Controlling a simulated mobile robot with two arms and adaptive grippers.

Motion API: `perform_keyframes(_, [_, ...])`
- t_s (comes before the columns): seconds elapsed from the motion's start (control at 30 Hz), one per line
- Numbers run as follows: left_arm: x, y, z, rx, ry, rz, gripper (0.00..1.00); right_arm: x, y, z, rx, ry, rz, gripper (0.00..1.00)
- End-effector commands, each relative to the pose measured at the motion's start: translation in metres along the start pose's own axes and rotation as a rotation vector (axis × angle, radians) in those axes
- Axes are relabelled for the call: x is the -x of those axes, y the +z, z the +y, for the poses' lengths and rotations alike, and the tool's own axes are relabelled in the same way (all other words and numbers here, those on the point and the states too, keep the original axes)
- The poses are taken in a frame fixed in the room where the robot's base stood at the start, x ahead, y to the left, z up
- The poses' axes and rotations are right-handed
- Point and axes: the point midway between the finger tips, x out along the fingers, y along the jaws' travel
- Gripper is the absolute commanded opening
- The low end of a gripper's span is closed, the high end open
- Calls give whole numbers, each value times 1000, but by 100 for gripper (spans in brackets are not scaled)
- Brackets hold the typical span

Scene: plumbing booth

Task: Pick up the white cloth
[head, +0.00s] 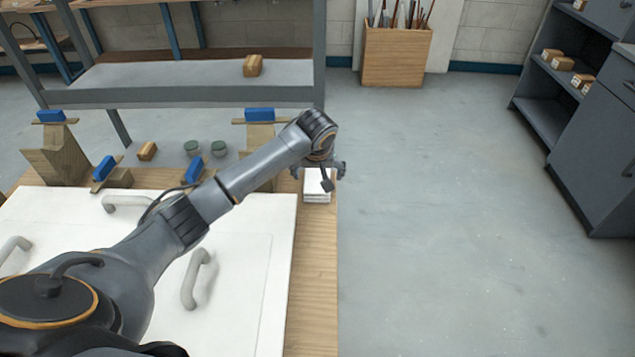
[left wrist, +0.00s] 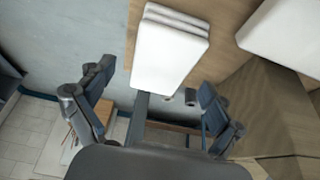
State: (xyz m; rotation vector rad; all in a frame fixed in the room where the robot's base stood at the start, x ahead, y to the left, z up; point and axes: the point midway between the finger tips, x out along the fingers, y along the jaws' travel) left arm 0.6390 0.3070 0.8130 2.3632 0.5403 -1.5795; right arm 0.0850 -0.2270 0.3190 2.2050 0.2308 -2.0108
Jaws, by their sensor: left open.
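The white cloth (head: 316,196) is a folded, layered stack near the right edge of the wooden table, partly covered by my left gripper in the head view. My left gripper (head: 318,172) is open above the cloth. In the left wrist view the cloth (left wrist: 172,48) shows ahead of and between the two spread fingers of the left gripper (left wrist: 156,80), with nothing held. Whether the fingers touch the cloth cannot be told. My right gripper is in neither view.
A white panel (head: 262,215) with grey handles covers much of the wooden table (head: 312,290). Wooden blocks with blue tops (head: 260,115) and two small round containers (head: 192,148) stand behind it. Open floor (head: 450,200) lies to the right, before grey shelves (head: 545,115).

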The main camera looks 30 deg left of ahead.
Motion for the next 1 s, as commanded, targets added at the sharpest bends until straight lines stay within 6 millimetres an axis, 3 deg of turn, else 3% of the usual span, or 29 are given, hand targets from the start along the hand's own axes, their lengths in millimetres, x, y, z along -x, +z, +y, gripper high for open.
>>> perform_keyframes(0.13, [-15, 0, -1, 1, -1, 0, 92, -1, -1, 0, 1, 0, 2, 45])
perform_keyframes(0.37, [-16, 0, -1, 0, 0, 1, 92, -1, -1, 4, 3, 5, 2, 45])
perform_keyframes(0.67, [-16, 0, -1, 0, -1, 1, 35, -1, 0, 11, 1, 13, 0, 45])
perform_keyframes(1.0, [-12, -2, -1, 0, 1, 2, 34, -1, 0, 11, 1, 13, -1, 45])
